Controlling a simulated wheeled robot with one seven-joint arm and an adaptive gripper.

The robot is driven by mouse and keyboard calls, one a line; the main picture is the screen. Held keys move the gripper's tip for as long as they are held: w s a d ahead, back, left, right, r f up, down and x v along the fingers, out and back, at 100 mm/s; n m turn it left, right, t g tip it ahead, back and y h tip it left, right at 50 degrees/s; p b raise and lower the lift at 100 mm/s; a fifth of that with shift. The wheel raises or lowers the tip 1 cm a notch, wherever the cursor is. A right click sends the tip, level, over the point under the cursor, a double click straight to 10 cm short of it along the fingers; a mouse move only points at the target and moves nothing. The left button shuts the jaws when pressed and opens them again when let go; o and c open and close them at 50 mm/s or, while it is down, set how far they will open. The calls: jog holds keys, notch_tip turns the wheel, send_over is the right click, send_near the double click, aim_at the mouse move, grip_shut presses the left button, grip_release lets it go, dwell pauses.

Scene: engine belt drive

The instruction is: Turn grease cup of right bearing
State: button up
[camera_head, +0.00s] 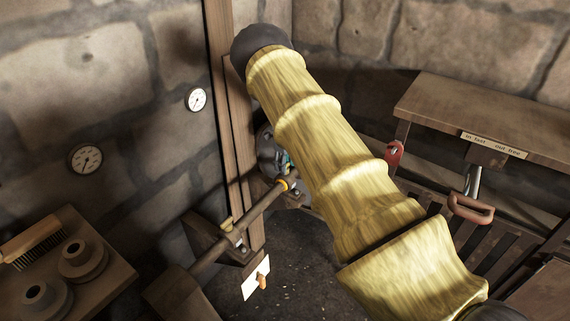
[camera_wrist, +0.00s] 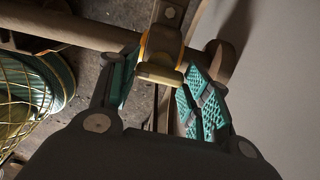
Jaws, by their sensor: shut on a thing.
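In the wrist view, a small brass-coloured cup (camera_wrist: 160,72), which looks like the grease cup, sits on the shaft's bearing between my fingers. My gripper (camera_wrist: 160,78) has teal pads on both sides of it and is shut on it. How firmly the pads touch the cup is hard to see. In the head view, my gripper (camera_head: 284,162) is partly hidden behind my yellow-sleeved arm, just above the right end of the shaft (camera_head: 262,204). A yellow-orange ring (camera_head: 283,185) shows there. The right bearing itself is mostly hidden.
The left bearing (camera_head: 232,238) stands on a bracket by the wooden post (camera_head: 244,170). A white tag (camera_head: 256,279) hangs below. A bench with pulleys (camera_head: 84,258) is at left. A shelf with a lever handle (camera_head: 470,209) is at right.

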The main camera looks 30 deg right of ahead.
jog(key=o, duration=1)
jog(key=shift+r, duration=0.1)
notch_tip(320, 180, up, 12)
jog(key=shift+f, duration=0.1)
jog(key=shift+f, duration=0.1)
dwell(0.4)
